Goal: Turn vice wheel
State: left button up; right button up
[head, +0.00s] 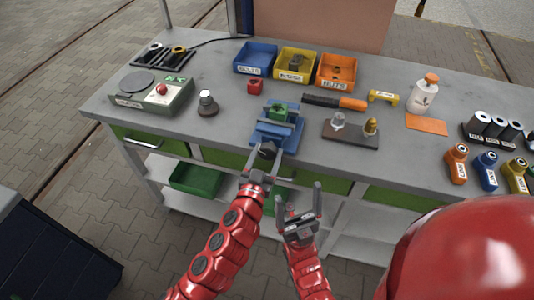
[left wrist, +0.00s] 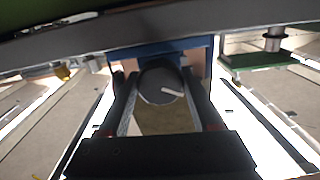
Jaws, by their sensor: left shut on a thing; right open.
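A blue vice (head: 290,134) stands at the front edge of the grey workbench, with a green block (head: 279,113) between its jaws. Its dark round wheel (head: 267,149) faces me at the front. In the left wrist view the wheel (left wrist: 158,88) is a dark grey disc with a pale slanted mark, between the two fingers, with blue vice body (left wrist: 150,50) behind. My left gripper (head: 264,160) is shut on the wheel and partly hides it. My right gripper (head: 300,206) is open and empty, lower and to the right, in front of the bench.
Blue (head: 255,58), yellow (head: 295,64) and orange (head: 336,71) bins stand behind the vice. A plate with two fittings (head: 351,134) is to the right. A button box (head: 152,92) is at left.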

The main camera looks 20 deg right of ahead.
pick_arm(q)
jog(key=m+b, duration=0.2)
jog(key=m, duration=0.3)
jog(key=shift+f+m+b, duration=0.1)
jog(key=shift+m+b, duration=0.2)
jog(key=m+b, duration=0.1)
jog(key=m, duration=0.1)
jog(key=shift+m, duration=0.3)
jog(key=shift+m+b, duration=0.4)
jog(key=shift+m, duration=1.2)
jog(key=o, duration=1.4)
jog(key=shift+a, duration=0.1)
